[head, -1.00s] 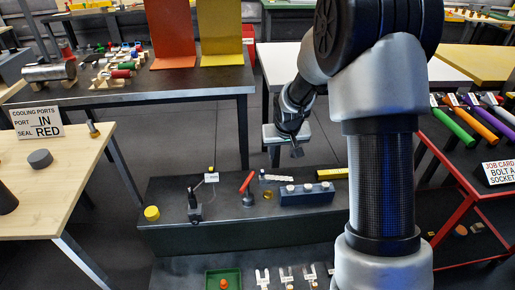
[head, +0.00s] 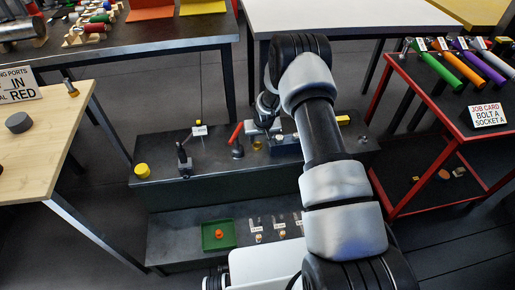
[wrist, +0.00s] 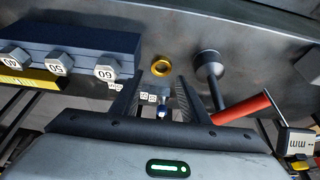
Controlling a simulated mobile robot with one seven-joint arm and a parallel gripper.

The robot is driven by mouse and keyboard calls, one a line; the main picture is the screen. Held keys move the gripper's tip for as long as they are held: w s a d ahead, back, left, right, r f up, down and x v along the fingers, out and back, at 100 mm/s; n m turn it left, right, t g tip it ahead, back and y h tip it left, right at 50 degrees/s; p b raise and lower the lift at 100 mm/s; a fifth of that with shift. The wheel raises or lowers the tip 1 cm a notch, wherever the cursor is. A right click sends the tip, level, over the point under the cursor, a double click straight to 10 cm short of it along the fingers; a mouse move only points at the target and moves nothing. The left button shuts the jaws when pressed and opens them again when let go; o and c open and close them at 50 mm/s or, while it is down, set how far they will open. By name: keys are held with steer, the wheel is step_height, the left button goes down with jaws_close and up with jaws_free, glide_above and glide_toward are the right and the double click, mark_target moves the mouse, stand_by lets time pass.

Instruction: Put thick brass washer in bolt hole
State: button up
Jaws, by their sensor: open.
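A gold-coloured ring, which looks like the thick brass washer (wrist: 162,66), lies flat on the dark bench top in the wrist view. It also shows small in the head view (head: 258,145). My gripper (wrist: 156,88) is open, its two fingers pointing at the bench on either side of the ring's position in the picture. Nothing is held; a gap shows between the fingertips and the ring. In the head view my arm largely hides the gripper. I cannot make out a bolt hole for certain in either view.
A dark blue block (wrist: 65,48) with hex pieces marked 40, 50 and 60 stands left of the ring. A red-handled tool (wrist: 243,109) and a round dark post (wrist: 207,62) stand close on the right. A green tray (head: 217,246) is on the lower shelf.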

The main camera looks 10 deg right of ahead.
mark_target(257, 146)
steer(key=b+x, duration=0.2)
steer(key=x, duration=0.4)
steer(key=shift+w+a+f, duration=0.15)
steer(key=shift+w+f, duration=0.1)
steer(key=shift+w, duration=0.1)
steer(key=c, duration=1)
